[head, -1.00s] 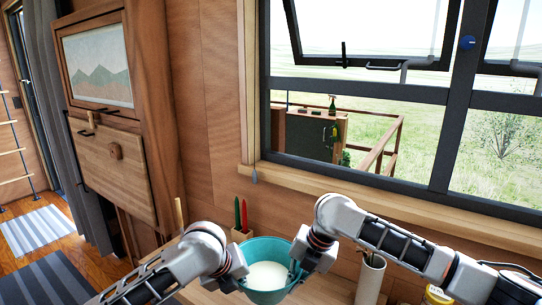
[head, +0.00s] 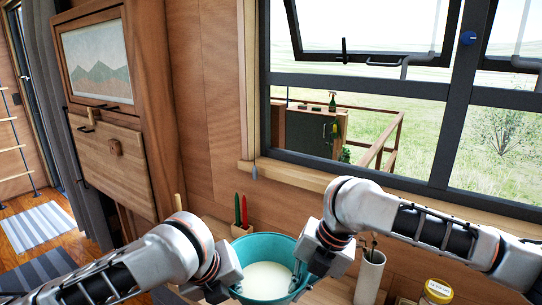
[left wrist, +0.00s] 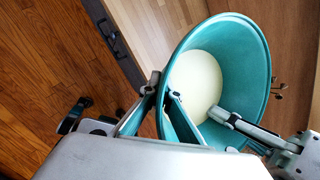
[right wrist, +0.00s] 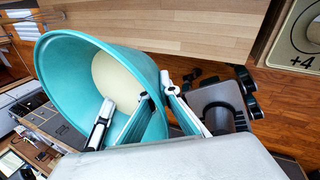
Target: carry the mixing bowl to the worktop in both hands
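The teal mixing bowl (head: 277,244), with a pale cream liquid in it, is between my two grippers at the bottom of the head view. My left gripper (left wrist: 163,90) has one finger inside the bowl and one outside, clamping the rim. My right gripper (right wrist: 155,89) clamps the opposite rim the same way. Both wrist views show the bowl's inside, also (left wrist: 245,50) and (right wrist: 65,65). The bowl looks about level in the head view. A wooden top (head: 330,290) lies behind and below it; the bowl's underside is hidden, so I cannot tell the gap.
Behind the bowl stand a small holder with red and green handled items (head: 240,215), a white vase (head: 369,275) and a yellow-lidded jar (head: 438,291). The window wall (head: 215,110) rises behind. Wooden floor (left wrist: 50,60) shows beyond the top's edge.

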